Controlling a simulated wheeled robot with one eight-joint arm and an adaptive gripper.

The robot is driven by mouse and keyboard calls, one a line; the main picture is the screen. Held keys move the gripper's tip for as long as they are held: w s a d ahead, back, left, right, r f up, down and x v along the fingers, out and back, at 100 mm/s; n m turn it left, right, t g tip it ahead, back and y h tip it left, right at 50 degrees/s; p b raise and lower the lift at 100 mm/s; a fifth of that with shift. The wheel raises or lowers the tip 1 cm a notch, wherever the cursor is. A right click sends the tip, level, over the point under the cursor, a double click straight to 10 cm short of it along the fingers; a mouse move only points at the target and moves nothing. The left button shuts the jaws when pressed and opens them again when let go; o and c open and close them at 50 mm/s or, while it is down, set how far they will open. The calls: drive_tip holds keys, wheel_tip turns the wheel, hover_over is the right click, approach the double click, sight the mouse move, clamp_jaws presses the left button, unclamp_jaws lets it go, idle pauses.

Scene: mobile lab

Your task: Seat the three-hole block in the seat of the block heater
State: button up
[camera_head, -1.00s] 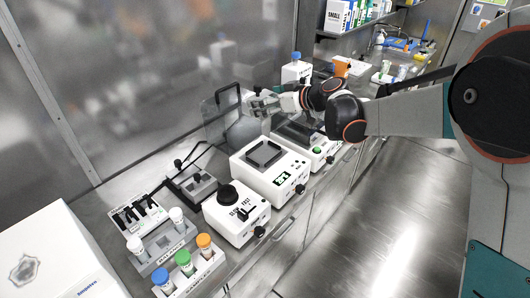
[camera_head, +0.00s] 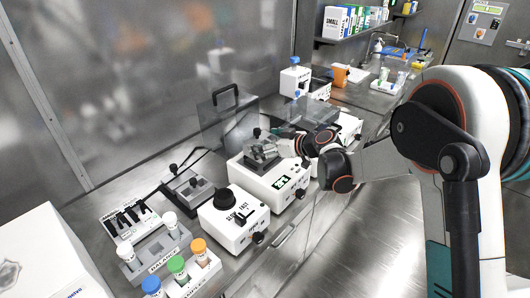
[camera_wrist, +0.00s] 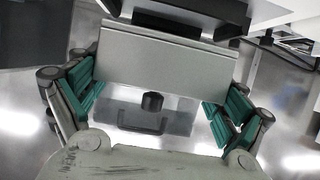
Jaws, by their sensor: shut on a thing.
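A black knob (camera_wrist: 152,102) shows beside the block. Its holes do not show. A black frame (camera_wrist: 190,14), probably of the seat, lies beyond the block. I cannot tell whether they touch.
A clear cover with a black handle (camera_head: 225,95) stands behind the heater. A white device with a black round top (camera_head: 234,218) is close on the left. A dark tray with a knobbed block (camera_head: 189,188) and racks of capped tubes (camera_head: 190,274) are further left.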

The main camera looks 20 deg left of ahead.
drive_tip(key=shift+f+b, duration=0.4)
drive_tip(key=shift+f, duration=1.1)
drive_tip(key=shift+f, duration=0.25)
drive_tip(key=o, duration=1.4)
drive_tip(key=shift+d+r, duration=0.3)
drive_tip(key=p+v, duration=0.3)
drive_tip(key=v, duration=0.8)
drive_tip(key=shift+s+d+r, duration=0.1)
drive_tip(key=shift+d+r, duration=0.05)
drive_tip(key=shift+r, duration=0.05)
